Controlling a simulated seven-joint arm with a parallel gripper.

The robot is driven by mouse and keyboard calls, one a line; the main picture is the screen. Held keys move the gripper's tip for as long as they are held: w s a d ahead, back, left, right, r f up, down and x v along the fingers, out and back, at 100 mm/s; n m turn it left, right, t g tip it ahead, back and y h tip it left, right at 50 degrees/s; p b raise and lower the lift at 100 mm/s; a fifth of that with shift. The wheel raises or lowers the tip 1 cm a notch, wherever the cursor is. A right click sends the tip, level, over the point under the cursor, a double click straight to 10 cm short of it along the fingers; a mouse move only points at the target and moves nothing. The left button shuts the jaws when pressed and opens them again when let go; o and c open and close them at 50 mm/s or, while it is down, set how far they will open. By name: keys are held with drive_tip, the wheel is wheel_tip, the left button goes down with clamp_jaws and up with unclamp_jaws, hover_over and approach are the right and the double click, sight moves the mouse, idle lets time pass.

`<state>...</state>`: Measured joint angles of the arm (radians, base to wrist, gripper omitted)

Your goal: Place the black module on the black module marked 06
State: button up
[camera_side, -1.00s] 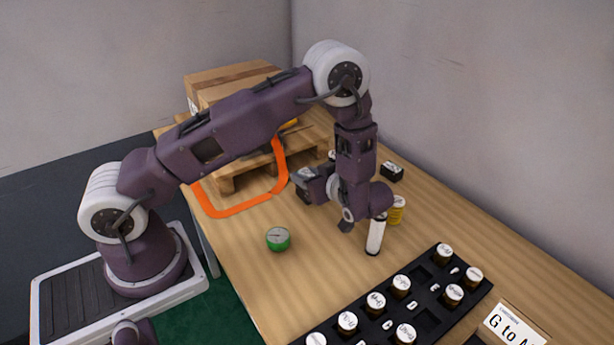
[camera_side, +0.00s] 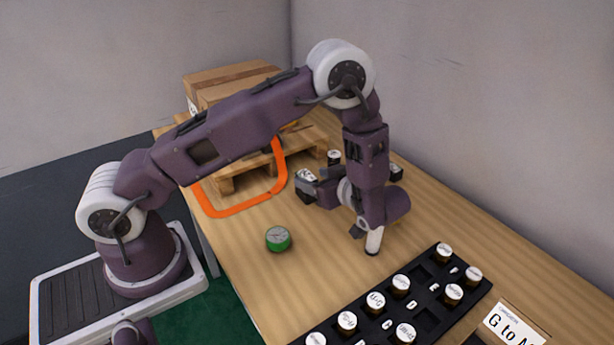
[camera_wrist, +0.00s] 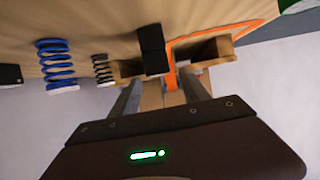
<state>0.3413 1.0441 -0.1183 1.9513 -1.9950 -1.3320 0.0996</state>
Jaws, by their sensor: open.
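My gripper (camera_side: 308,188) is open and points roughly level toward the pallet side. In the wrist view its spread fingers (camera_wrist: 160,92) hold nothing. A black block (camera_wrist: 153,48) lies ahead of them, apart from both. Another dark block (camera_wrist: 10,73) shows at the left edge.
The wrist view shows a blue spring (camera_wrist: 57,66) and a dark spring (camera_wrist: 102,70).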

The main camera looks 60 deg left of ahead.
drive_tip(key=v, duration=0.8)
drive_tip(key=w+d+r+m+t+h, duration=0.25)
drive_tip(key=w+r+t+h, duration=0.45)
drive_tip(key=w+r, duration=0.45)
drive_tip(key=d+r+m+t+h, duration=0.55)
drive_tip(key=d+r, duration=0.25)
drive_tip(key=r, duration=0.5)
drive_tip(key=s+d+r+m+g+h, duration=0.15)
drive_tip(key=s+m, duration=0.25)
drive_tip(key=s, duration=0.5)
drive_tip(key=s+r+m+g+h, duration=0.1)
drive_tip(key=s+m+h, duration=0.2)
drive_tip(key=s, duration=0.5)
drive_tip(key=s+a+f+m+g+y, duration=0.1)
drive_tip(key=s+a+f, duration=0.3)
drive_tip(key=s, duration=0.5)
drive_tip(key=s+a+f+m+g+y, duration=0.2)
drive_tip(key=s+a+f+g, duration=0.1)
drive_tip(key=s, duration=0.6)
drive_tip(key=shift+a+f, duration=0.45)
drive_tip(key=shift+f, duration=0.35)
